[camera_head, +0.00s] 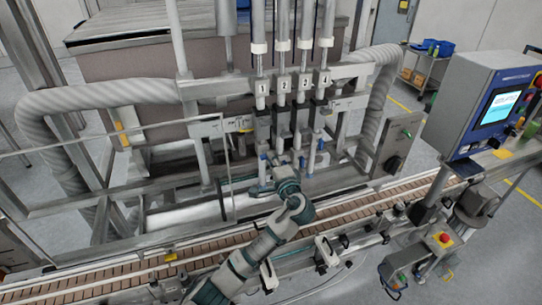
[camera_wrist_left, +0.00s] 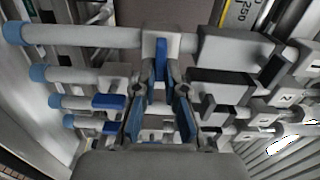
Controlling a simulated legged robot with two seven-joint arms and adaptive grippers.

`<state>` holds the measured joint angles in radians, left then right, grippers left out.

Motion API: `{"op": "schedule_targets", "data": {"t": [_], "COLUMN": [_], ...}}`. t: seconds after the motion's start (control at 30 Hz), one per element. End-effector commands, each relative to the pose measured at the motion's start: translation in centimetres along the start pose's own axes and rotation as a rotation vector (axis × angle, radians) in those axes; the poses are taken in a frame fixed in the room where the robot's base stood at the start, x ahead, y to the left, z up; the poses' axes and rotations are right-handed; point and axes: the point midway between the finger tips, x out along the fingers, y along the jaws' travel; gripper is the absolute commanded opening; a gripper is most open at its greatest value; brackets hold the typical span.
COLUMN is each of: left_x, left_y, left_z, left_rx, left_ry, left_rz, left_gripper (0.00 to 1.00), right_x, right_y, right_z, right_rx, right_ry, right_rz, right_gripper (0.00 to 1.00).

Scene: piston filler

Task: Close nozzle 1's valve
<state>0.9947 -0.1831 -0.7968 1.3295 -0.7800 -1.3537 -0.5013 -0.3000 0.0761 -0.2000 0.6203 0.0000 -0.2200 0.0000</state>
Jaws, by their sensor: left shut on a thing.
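Several nozzles hang in a row under the numbered filler cylinders. Nozzle 1 (camera_head: 262,172) is the leftmost in the head view, and in the wrist view it is the large grey tube (camera_wrist_left: 80,36) with a blue end at the top. Its blue valve handle (camera_wrist_left: 160,54) stands crosswise to the tube. My left gripper (camera_head: 275,169) is at nozzle 1, partly hiding its lower part in the head view. In the wrist view, my left gripper (camera_wrist_left: 160,82) is shut on this handle, one blue-padded finger on each side. My right gripper is out of view.
The conveyor (camera_head: 350,205) runs in front. A control panel (camera_head: 490,105) stands at the right. Metal frame bars surround the nozzles.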

Motion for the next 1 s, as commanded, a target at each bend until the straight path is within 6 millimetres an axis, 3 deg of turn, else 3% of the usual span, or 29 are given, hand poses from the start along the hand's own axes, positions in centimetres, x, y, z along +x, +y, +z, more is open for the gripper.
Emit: {"op": "schedule_targets", "data": {"t": [0.67, 0.7, 0.8, 1.0], "left_x": [-0.13, -0.13, -0.1, -0.01], "left_y": [0.91, 0.92, 0.84, 0.55], "left_z": [-0.19, -0.19, -0.16, -0.09], "left_rx": [0.067, 0.067, 0.066, 0.064], "left_ry": [0.004, 0.004, 0.003, 0.002], "left_rz": [0.014, 0.015, 0.013, 0.008], "left_gripper": [0.0, 0.15, 0.35, 0.35], "right_x": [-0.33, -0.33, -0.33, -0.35], "right_y": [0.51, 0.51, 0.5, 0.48], "right_z": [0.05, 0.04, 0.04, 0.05], "right_rx": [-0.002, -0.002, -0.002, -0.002], "right_ry": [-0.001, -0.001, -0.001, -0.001], "right_rz": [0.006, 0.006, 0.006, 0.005], "right_gripper": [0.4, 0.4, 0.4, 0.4]}}
